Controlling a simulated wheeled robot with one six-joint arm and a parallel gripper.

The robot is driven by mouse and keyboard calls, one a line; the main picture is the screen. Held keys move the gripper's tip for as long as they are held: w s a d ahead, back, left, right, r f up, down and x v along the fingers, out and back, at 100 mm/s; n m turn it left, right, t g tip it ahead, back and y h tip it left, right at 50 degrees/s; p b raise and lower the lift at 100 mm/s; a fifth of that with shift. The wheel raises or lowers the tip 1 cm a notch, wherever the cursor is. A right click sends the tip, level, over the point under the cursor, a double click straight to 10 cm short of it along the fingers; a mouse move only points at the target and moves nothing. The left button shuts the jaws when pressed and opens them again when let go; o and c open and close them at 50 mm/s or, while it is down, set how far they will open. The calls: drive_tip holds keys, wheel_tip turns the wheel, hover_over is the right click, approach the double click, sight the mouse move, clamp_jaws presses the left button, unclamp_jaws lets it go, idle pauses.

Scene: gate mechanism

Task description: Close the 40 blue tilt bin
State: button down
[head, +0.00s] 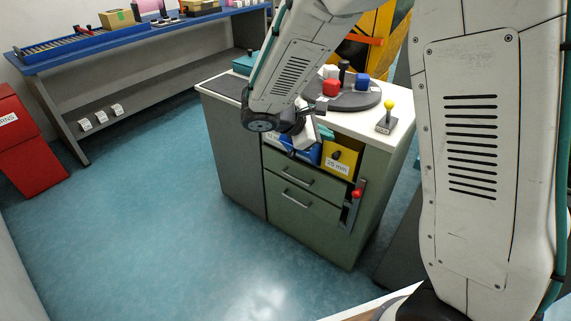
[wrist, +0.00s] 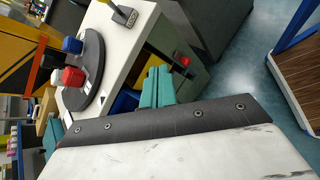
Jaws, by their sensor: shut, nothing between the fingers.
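The blue tilt bin (head: 313,154) sits in the upper front of the green cabinet, left of the yellow bin. My wrist and gripper hide much of it, and its label is mostly covered; I cannot tell how far it is tilted out. A blue patch of it (wrist: 125,102) shows beside my fingers in the wrist view. My gripper (head: 325,132) is shut and empty, just above and in front of the blue bin. Its teal fingers (wrist: 157,78) lie together in the wrist view. I cannot tell whether they touch the bin.
The yellow bin (head: 340,160), labelled 25 mm, is right of the blue one. Drawers (head: 297,200) lie below; a red-knobbed lever (head: 356,193) is at right. The white top carries a dark turntable (head: 350,98) with blocks and a yellow-knobbed stick (head: 387,115). Open floor (head: 150,220) lies left.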

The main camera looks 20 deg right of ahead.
drive_tip(key=w+a+f+n+t, duration=0.2)
drive_tip(key=w+a+f+n, duration=0.2)
drive_tip(key=f, duration=0.4)
drive_tip(key=w+a+f+n+t, duration=0.3)
drive_tip(key=a+f+n, duration=0.2)
drive_tip(key=f, duration=0.3)
drive_tip(key=w+a+f+n+t, duration=0.2)
drive_tip(key=w+a+f+n, duration=0.2)
drive_tip(key=f, duration=0.3)
drive_tip(key=w+r+x, duration=0.1)
drive_tip(key=r+x, duration=0.1)
drive_tip(key=x, duration=1)
drive_tip(key=shift+y, duration=0.4)
